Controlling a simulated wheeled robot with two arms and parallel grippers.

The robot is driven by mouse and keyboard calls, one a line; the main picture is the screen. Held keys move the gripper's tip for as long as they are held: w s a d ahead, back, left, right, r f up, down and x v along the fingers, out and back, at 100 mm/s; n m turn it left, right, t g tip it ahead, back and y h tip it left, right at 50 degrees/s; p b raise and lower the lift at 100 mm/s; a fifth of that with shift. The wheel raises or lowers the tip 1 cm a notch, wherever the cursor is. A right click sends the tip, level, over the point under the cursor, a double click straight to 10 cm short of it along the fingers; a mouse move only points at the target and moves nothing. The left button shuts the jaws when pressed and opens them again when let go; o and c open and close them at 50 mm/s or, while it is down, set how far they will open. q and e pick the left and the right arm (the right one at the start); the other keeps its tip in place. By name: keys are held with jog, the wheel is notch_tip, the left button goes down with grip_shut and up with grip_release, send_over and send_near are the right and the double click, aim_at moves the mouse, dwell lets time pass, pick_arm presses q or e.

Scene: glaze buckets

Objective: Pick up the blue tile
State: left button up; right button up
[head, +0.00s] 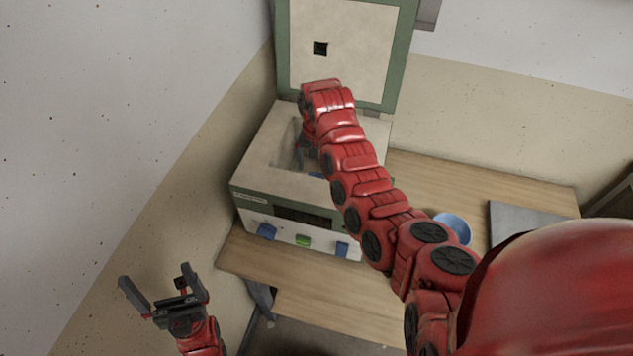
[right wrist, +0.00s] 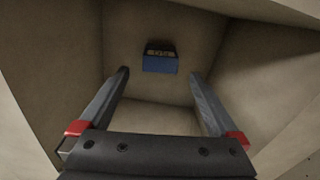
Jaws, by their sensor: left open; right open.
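The blue tile (right wrist: 160,64) shows in the right wrist view, at the far part of a beige chamber, with a dark top bearing pale marks. My right gripper (right wrist: 160,80) is open, its two fingers pointing toward the tile, one on each side in the picture. They look short of the tile, with nothing between them. In the head view my right arm reaches into the open kiln (head: 258,170) and largely hides its chamber; I cannot make out the tile clearly there. My left gripper (head: 156,279) is open and empty, left of the table.
The kiln lid (head: 355,50) stands raised at the back. The chamber walls surround my right gripper closely. A blue bowl (head: 456,226) and a grey slab (head: 515,224) are on the wooden table (head: 435,185) to the right. A wall is on the left.

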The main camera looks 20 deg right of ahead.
aim_at(316, 175)
jog(key=f+p, duration=0.1)
jog(key=f, duration=0.1)
jog(key=f+p, duration=0.1)
jog(key=shift+s+a+f+p, duration=0.15)
jog(key=shift+s+f+p, duration=0.05)
jog(key=shift+s+p, duration=0.15)
jog(key=shift+f, duration=0.9)
jog(key=shift+w, duration=0.1)
grip_shut()
jog(key=shift+r, duration=0.15)
